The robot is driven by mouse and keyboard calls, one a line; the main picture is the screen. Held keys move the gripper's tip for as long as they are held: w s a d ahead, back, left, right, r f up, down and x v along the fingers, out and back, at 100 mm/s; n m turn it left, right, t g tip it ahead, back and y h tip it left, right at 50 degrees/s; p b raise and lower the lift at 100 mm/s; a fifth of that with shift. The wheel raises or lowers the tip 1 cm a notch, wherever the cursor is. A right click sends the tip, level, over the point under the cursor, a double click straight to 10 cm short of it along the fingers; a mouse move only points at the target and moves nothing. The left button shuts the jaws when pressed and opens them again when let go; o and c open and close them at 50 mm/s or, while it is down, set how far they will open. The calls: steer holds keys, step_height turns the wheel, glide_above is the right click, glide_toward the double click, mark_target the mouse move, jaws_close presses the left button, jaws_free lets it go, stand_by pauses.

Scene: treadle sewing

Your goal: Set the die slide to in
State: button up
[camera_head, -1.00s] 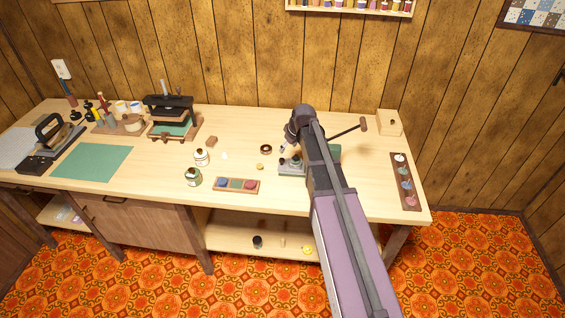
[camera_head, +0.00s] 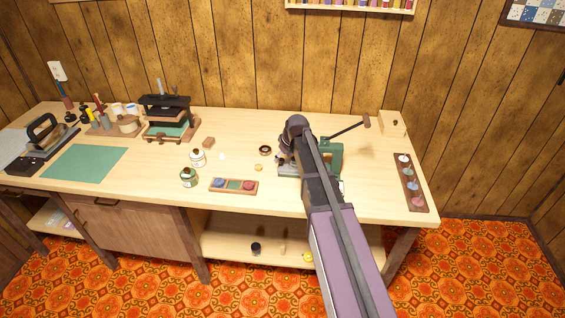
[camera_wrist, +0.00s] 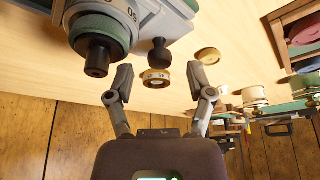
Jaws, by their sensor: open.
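The green press (camera_head: 334,158) stands on the right half of the bench, with a long lever (camera_head: 348,130) reaching up to the right. My arm hides much of it. In the wrist view the press's pale body (camera_wrist: 158,22) fills the top left, with a numbered dial and dark round nose (camera_wrist: 97,50). A small black knob (camera_wrist: 159,50) sticks out beside it, likely the die slide's; its in or out state cannot be told. My gripper (camera_wrist: 160,88) is open and empty. A brass-coloured ring (camera_wrist: 156,78) shows between its fingertips, past the knob.
A brass disc (camera_wrist: 208,56) is near the right finger. A dark strip of round pieces (camera_head: 399,168) and a wooden box (camera_head: 393,123) stand right. Bench front is partly clear.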

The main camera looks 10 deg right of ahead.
steer(key=shift+w+f, duration=0.15)
steer(key=shift+f, duration=0.3)
steer(key=shift+c, duration=0.2)
jaws_close()
steer(key=shift+a, duration=0.1)
